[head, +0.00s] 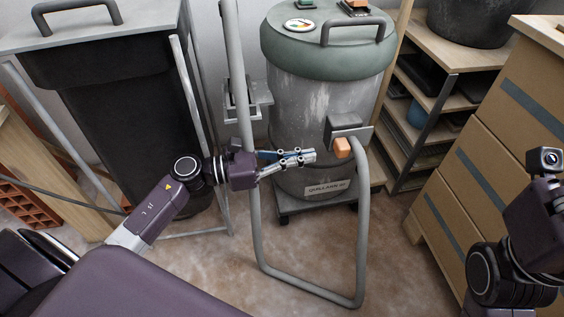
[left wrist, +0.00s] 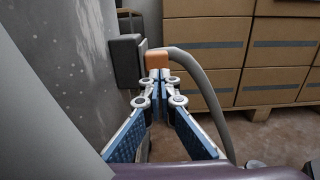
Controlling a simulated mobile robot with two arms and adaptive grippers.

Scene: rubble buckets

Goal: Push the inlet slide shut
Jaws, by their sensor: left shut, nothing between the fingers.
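The inlet (head: 347,127) is a dark grey block with a lighter plate on the side of a grey drum (head: 300,95) with a green lid. An orange tab (head: 342,148), seemingly the slide's grip, sticks out from it. My left gripper (head: 313,156) is shut and empty, its fingertips just left of the orange tab in the head view. In the left wrist view the shut fingertips (left wrist: 160,75) point at the orange tab (left wrist: 157,60), close to or touching it; I cannot tell which. The dark inlet block (left wrist: 127,62) stands to its left. My right gripper is out of frame.
A grey hose (head: 362,230) bends from the inlet down to the floor and up past my left wrist. A black bin (head: 115,120) stands left. Shelves (head: 440,75) and stacked cardboard boxes (head: 500,130) stand right. The floor in front of the drum is clear inside the hose loop.

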